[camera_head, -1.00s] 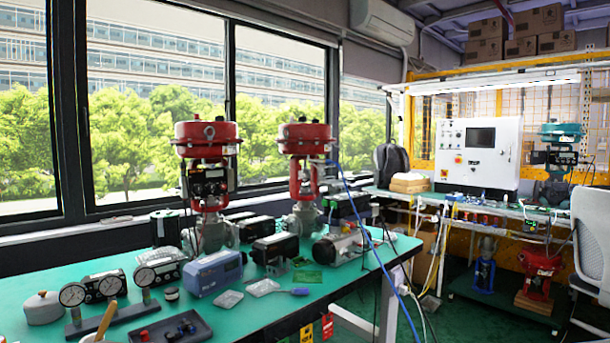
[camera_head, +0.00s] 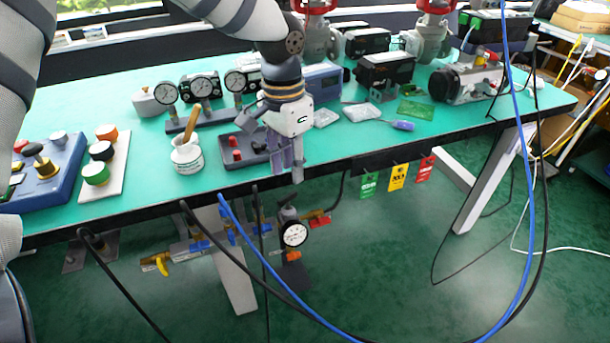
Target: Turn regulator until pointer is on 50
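The pressure gauge (camera_head: 294,234) hangs below the front edge of the table, with a white round dial and a dark pointer. The pointer's reading is too small to tell. The regulator body (camera_head: 289,214) is dark and sits just above and behind the dial, with brass and blue pipe fittings on both sides. A small orange part (camera_head: 293,256) shows under the dial. My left gripper (camera_head: 289,178) points down at the table's front edge, above the gauge in the picture and apart from it. Its fingers hold nothing visible, and their gap is unclear. My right gripper is out of view.
The green table (camera_head: 330,155) carries gauges, a white jar (camera_head: 187,157), a dark tray (camera_head: 237,158) and a blue control box (camera_head: 45,172). Tags (camera_head: 398,176) hang from its edge. Blue and black hoses (camera_head: 262,262) loop below it, and a table leg (camera_head: 236,270) stands left of the gauge.

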